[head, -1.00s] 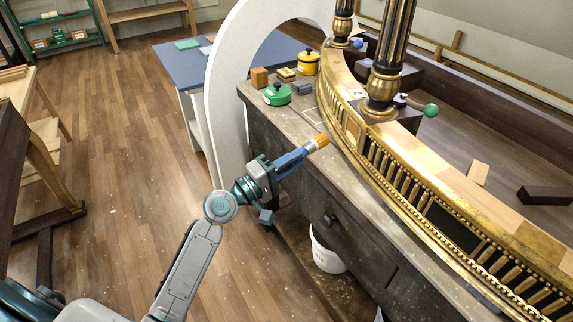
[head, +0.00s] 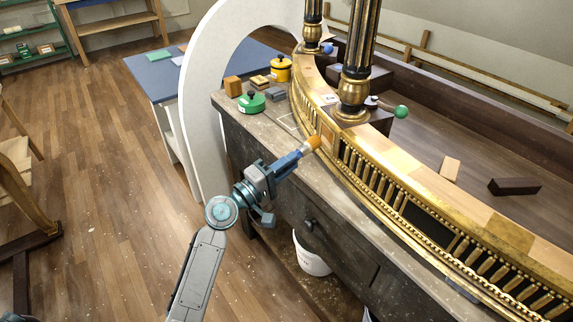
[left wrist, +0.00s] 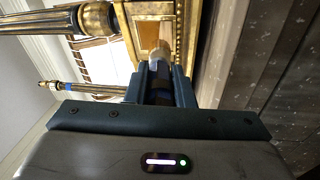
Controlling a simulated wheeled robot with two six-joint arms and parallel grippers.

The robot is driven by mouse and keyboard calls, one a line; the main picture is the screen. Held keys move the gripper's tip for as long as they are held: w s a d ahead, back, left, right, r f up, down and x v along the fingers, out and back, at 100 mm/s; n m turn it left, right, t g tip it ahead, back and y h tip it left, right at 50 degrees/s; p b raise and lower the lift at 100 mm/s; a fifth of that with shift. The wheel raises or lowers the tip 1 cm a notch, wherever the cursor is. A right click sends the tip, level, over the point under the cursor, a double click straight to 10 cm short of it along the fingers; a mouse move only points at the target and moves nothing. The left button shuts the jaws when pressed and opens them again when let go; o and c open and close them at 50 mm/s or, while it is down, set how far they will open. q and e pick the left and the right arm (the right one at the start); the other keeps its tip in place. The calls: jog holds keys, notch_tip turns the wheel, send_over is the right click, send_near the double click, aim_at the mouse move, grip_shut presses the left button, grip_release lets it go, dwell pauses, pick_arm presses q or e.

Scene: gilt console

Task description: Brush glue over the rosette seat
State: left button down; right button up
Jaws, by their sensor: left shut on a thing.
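My left gripper (head: 288,163) is shut on a brush and points it up and right toward the gilt console. The brush (head: 312,143) has pale orange bristles; most of its handle is hidden by the fingers. The rosette seat looks to be the square, gold-framed bare panel (head: 328,134) on the curved gilt apron, below the front column. In the left wrist view the brush tip (left wrist: 160,53) overlaps the lower part of the framed panel (left wrist: 148,34). I cannot tell whether the bristles touch it. My right gripper is out of view.
On the bench (head: 262,119), left of the console, stand a green pot (head: 251,103), a yellow pot (head: 281,70) and small blocks. A white arch (head: 190,100) rises behind them. A white bucket (head: 311,262) stands below.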

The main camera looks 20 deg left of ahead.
pick_arm(q)
jog(key=shift+w+d, duration=0.45)
jog(key=shift+d, duration=0.15)
dwell(0.3)
